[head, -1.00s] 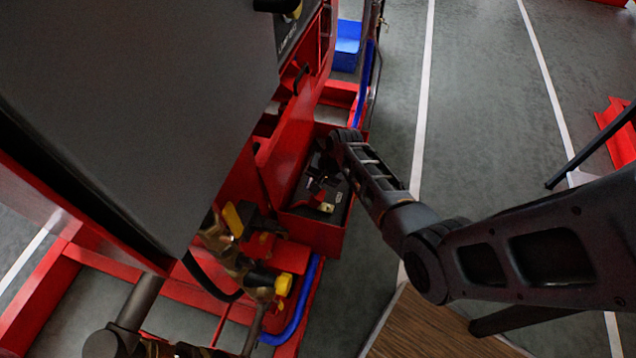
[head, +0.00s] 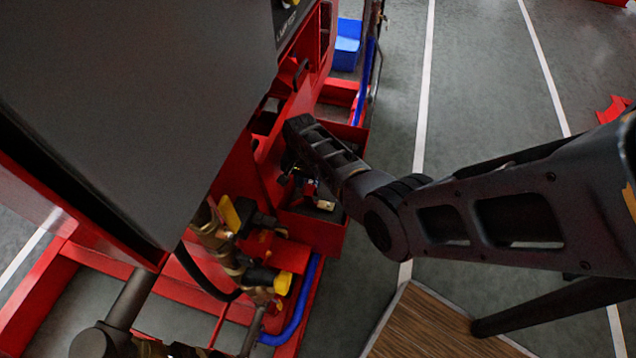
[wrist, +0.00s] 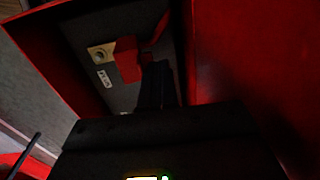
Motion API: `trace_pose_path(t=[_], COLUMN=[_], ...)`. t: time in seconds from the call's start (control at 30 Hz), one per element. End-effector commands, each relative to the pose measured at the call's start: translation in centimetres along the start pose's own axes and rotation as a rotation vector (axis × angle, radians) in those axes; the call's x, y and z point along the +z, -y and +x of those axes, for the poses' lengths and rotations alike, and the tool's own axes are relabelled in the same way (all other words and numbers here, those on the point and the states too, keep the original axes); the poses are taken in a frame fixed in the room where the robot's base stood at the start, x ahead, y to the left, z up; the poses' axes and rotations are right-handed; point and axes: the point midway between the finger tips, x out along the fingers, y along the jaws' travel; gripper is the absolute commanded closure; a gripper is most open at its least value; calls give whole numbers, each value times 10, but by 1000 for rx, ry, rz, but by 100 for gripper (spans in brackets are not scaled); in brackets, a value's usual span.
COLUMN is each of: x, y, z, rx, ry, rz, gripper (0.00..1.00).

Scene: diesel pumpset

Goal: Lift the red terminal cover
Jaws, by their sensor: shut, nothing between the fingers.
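The red terminal cover (wrist: 127,60) is on the dark battery top (wrist: 75,30) in the wrist view, next to a pale metal terminal (wrist: 100,53). A red strip rises from beside it toward the upper right. In the head view the cover (head: 310,187) is small and partly hidden by my arm. My gripper (wrist: 155,66) is shut and empty. Its dark fingertips are just right of the cover in the wrist view, and I cannot tell if they touch it. The fingers are too dark and small to make out clearly in the head view.
The battery sits in a red open-topped box (head: 318,232), whose walls stand close around my gripper. The tall red panel (head: 275,160) is directly left. Brass pipework with yellow handles (head: 230,215) lies lower left. Open grey floor (head: 390,120) is to the right.

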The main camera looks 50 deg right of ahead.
Motion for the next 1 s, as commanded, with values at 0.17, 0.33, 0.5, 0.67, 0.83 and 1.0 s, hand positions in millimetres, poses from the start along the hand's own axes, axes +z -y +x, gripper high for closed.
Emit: trace_pose_path(t=[0.17, 0.33, 0.5, 0.67, 0.83, 1.0], x=[1, 1, 0, 0, 0, 0], y=[3, 4, 4, 4, 1, -7], z=[4, 4, 3, 3, 2, 2], rx=[1, 1, 0, 0, 0, 2], ry=[2, 2, 1, 1, 2, 2], rz=[-1, -1, 0, 0, 0, 1], gripper=[100, 100, 100, 100, 100, 100])
